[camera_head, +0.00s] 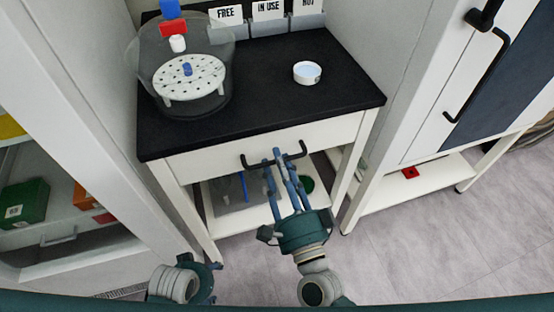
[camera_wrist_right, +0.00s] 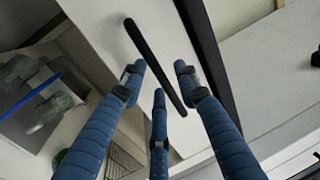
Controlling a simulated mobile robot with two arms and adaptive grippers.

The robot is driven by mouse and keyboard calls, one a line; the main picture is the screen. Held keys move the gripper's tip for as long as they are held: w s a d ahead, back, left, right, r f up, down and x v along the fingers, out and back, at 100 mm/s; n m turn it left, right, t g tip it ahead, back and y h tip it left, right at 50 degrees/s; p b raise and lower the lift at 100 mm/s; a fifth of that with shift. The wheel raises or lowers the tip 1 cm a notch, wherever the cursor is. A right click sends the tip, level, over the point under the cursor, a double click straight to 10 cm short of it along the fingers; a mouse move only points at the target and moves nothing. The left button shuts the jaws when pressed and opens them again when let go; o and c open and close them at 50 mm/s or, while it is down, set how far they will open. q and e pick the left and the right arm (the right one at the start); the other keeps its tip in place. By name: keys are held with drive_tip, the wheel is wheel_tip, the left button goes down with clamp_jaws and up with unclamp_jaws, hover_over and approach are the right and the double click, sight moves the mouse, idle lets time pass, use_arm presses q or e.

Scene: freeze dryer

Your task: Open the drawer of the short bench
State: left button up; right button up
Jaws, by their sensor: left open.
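The short bench has a black top (camera_head: 290,78) and a white drawer (camera_head: 215,160) under it; the drawer front looks shut. A black bar handle (camera_head: 248,166) crosses the drawer front and shows large in the right wrist view (camera_wrist_right: 140,40). My right gripper (camera_head: 277,160) is at the handle, its blue fingers pointing at the drawer front. In the right wrist view the fingers (camera_wrist_right: 160,75) are spread with the bar between them and gaps visible, so it looks open. My left gripper (camera_head: 217,267) is low at the bottom left, open, away from the bench.
A glass vessel with a perforated white plate (camera_head: 190,78) and a white dish (camera_head: 307,72) stand on the bench top, with labelled bins (camera_head: 268,22) behind. A shelf (camera_head: 240,215) lies below the drawer. Cabinets flank both sides. Grey floor (camera_head: 420,250) is clear at right.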

drive_tip(key=shift+w+a+r, duration=0.1)
drive_tip(key=shift+w+a, duration=0.05)
drive_tip(key=shift+w, duration=0.35)
clamp_jaws()
